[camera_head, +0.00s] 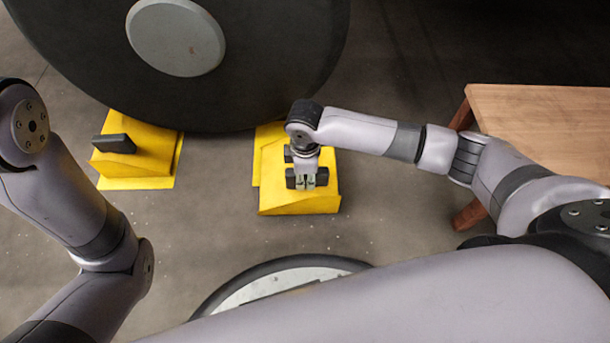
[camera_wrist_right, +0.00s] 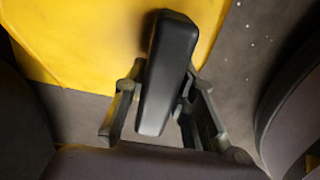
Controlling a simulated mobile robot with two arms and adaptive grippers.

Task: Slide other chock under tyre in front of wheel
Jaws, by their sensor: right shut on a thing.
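The big black tyre (camera_head: 285,75) with a grey hub stands at the top of the head view. One yellow chock (camera_head: 140,157) with a black handle sits at the tyre's lower left. The other yellow chock (camera_head: 318,199) is at the tyre's lower right, a little out from it. My right gripper (camera_head: 306,180) is over this chock, shut on its black handle. The wrist view shows the handle (camera_wrist_right: 167,75) between the fingers, with the chock's yellow surface (camera_wrist_right: 90,40) beyond it. My left arm shows at the left, but its gripper is out of view.
A wooden table (camera_head: 545,115) stands at the right. The grey floor (camera_head: 220,215) between the chocks is clear.

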